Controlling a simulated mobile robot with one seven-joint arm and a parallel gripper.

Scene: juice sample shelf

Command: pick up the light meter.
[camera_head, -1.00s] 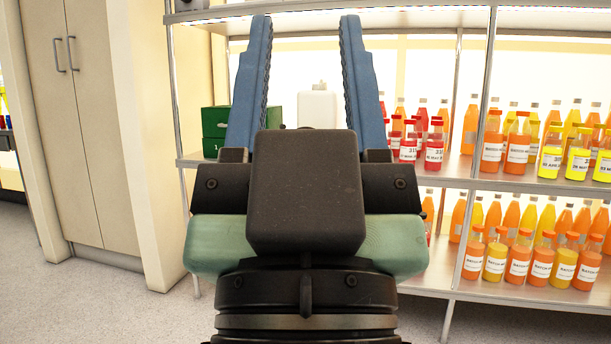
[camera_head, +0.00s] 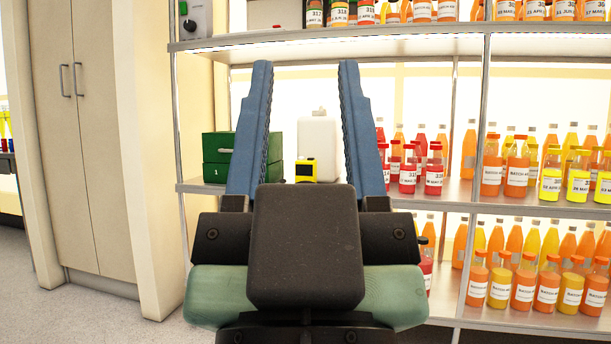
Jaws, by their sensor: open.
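The light meter appears to be the small yellow device (camera_head: 305,170) with a dark display on its front. It stands on the middle shelf in front of a white jug, and its lower part is hidden behind my gripper's body. My gripper (camera_head: 305,66) is open and empty, with its two blue fingers pointing up in the picture. The yellow device shows in the gap between the fingers, low down near the gripper body. I cannot tell how far the fingers are from it in depth.
A white jug (camera_head: 318,138) stands behind the device. A green drawer box (camera_head: 217,157) is to the left, partly behind the left finger. Red-capped bottles (camera_head: 434,175) stand close on the right. The upper shelf (camera_head: 400,45) runs above, and a metal post (camera_head: 181,120) is left.

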